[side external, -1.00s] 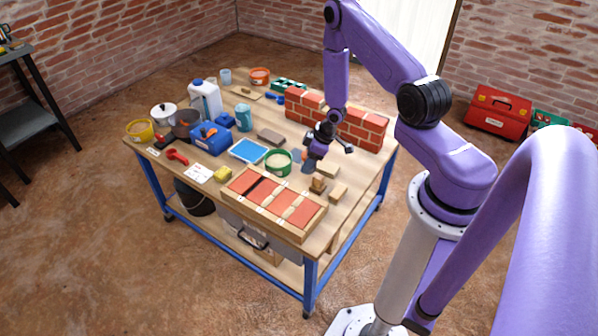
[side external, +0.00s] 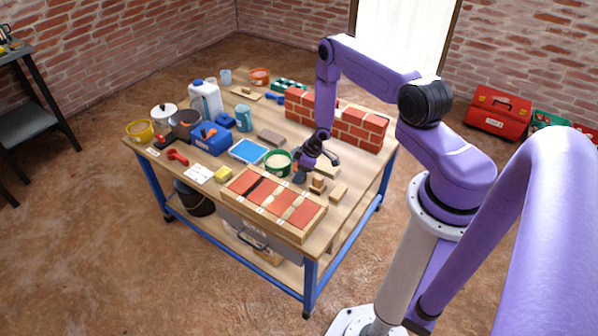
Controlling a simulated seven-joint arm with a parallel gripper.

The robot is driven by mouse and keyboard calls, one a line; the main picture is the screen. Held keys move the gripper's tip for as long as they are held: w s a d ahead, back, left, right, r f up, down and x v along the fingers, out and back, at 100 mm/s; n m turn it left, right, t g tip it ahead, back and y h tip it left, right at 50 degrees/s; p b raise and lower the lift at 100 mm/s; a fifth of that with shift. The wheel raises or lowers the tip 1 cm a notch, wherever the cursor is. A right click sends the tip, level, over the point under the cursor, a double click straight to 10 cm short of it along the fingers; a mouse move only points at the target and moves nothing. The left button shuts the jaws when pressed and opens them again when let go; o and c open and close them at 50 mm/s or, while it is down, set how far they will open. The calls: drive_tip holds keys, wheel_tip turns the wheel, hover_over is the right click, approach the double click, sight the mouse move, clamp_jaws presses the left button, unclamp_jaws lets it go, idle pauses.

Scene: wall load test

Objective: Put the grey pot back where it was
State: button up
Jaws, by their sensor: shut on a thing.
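The grey pot (side external: 300,176) appears as a small grey shape just under my gripper (side external: 304,167), in front of the brick wall and right of a round green tub (side external: 278,163). My gripper points down and is shut on the pot. The jaws and the pot's upper part are partly hidden by the gripper body and too small to see in detail. I cannot tell whether the pot touches the table (side external: 350,182).
A low brick wall (side external: 358,128) stands behind my gripper. Wooden blocks (side external: 338,192) lie to its right. A wooden tray of red tiles (side external: 240,184) is in front. Jugs and pots crowd the far left.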

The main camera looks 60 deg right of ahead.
drive_tip(key=shift+f, duration=0.1)
drive_tip(key=o, duration=1.1)
drive_tip(key=v, duration=1.2)
drive_tip(key=w+a+r+n+h, duration=0.2)
drive_tip(key=w+a+r, duration=0.1)
drive_tip(key=a+r, duration=0.75)
drive_tip(key=s+a+r+n+g, duration=0.1)
drive_tip(key=s+a+r, duration=0.2)
drive_tip(key=a+r, duration=0.15)
drive_tip(key=s+a+r+n, duration=0.1)
drive_tip(key=s+a+r, duration=0.1)
drive_tip(key=a+r, duration=0.3)
drive_tip(key=s+a+r+n+g, duration=0.1)
drive_tip(key=s+r, duration=0.2)
drive_tip(key=s, duration=0.5)
drive_tip(key=s+a+r+n+g, duration=0.1)
drive_tip(key=s+r, duration=0.3)
drive_tip(key=s, duration=0.4)
drive_tip(key=s+a+r+n, duration=0.1)
drive_tip(key=s+a+r, duration=0.2)
drive_tip(key=s, duration=0.5)
drive_tip(key=shift+s+r+g, duration=0.15)
drive_tip(key=shift+r+g, duration=0.25)
drive_tip(key=shift+r, duration=0.05)
